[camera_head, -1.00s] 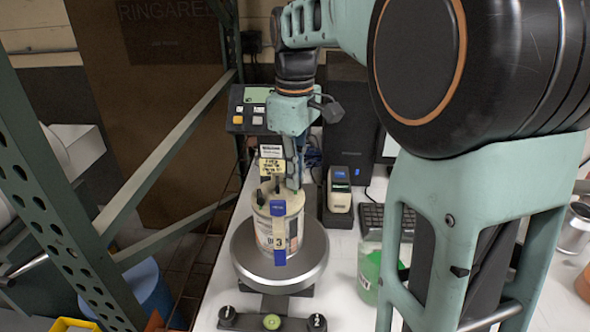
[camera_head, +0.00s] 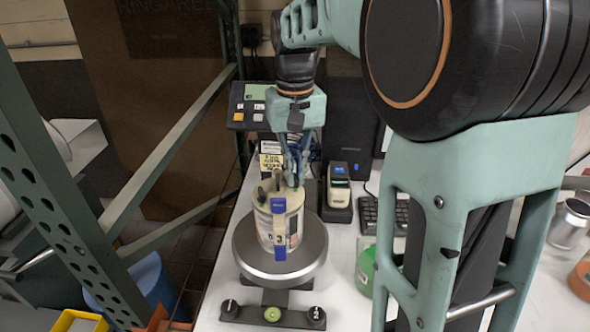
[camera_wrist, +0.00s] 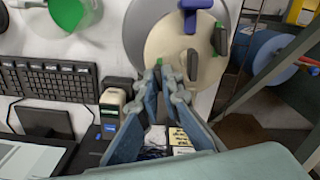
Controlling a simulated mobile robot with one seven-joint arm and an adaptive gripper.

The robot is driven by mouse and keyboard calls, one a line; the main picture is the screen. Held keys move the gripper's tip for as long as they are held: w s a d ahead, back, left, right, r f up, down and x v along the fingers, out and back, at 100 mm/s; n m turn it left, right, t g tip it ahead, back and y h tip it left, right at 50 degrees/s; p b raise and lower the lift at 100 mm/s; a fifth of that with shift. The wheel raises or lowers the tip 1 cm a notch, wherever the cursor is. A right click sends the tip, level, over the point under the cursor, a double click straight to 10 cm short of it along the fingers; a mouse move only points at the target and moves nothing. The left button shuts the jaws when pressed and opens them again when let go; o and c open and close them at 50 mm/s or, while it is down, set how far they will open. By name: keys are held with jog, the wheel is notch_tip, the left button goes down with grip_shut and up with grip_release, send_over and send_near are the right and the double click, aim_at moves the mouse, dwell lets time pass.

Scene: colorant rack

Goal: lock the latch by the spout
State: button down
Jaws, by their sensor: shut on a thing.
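A cream can (camera_head: 262,228) with a blue and yellow strap and a "3" on its front stands upright on the round grey plate (camera_head: 310,262). Its lid (camera_wrist: 205,72) shows in the wrist view, with black upright pieces (camera_wrist: 193,65) and a blue strap end (camera_wrist: 190,20). My gripper (camera_head: 293,184) is at the lid's back right edge in the head view. Its fingertips (camera_wrist: 166,78) are close together in the wrist view, shut on a small green-tipped latch (camera_wrist: 159,62) at the rim. The fingers hide most of this latch. I cannot clearly tell the spout.
A label printer (camera_head: 339,186) and a keyboard (camera_head: 380,215) are right of the can. A green-filled container (camera_head: 365,268) stands at the front right. A green metal rack post (camera_head: 60,190) is on the left. A console (camera_head: 247,106) stands behind.

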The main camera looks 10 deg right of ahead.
jog(key=shift+m, duration=0.5)
jog(key=c, duration=2.1)
grip_release()
jog(key=shift+n, duration=0.3)
